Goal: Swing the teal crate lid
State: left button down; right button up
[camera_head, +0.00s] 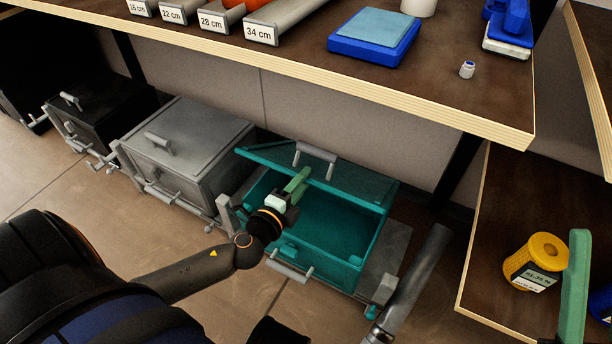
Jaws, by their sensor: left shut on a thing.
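The teal crate (353,248) stands on the floor under the workbench, with its lid (352,182) partly raised. The lid tilts up toward the back and carries a grey bar handle (316,153). The dark teal inside of the crate shows below the lid and looks empty where visible. My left gripper (300,181), with pale green fingers, is shut on the lid's front edge; the exact contact is partly hidden by the fingers. At the lower right, a green finger that seems to be of my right gripper (575,285) stands upright, close to the camera; its jaw opening does not show.
A grey crate (190,143) and a black crate (97,108) stand left of the teal one. The workbench edge (330,76) overhangs the crates. A grey tube (412,285) slants at the teal crate's right.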

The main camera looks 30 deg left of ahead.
pick_arm(q)
jog(key=shift+s+a+f, duration=0.1)
jog(key=shift+s+f, duration=0.95)
jog(key=shift+s, duration=0.1)
pick_arm(e)
jog(key=shift+f, duration=0.45)
pick_arm(q)
jog(key=shift+s+f, duration=0.7)
jog(key=shift+f, duration=0.25)
jog(key=shift+s+f, duration=0.7)
jog(key=shift+f, duration=0.2)
jog(key=c, duration=0.6)
grip_release()
jog(key=shift+c, duration=0.2)
jog(key=shift+d, duration=0.2)
pick_arm(e)
jog(key=shift+a, duration=0.1)
pick_arm(q)
jog(key=s+r, duration=0.1)
jog(key=s, duration=1.1)
jog(key=shift+s+d+r, duration=0.25)
jog(key=shift+d+r, duration=0.05)
jog(key=shift+r, duration=0.1)
pick_arm(e)
jog(key=shift+w+a+n+g, duration=0.15)
jog(key=shift+a+n+g, duration=0.15)
jog(key=shift+a, duration=0.05)
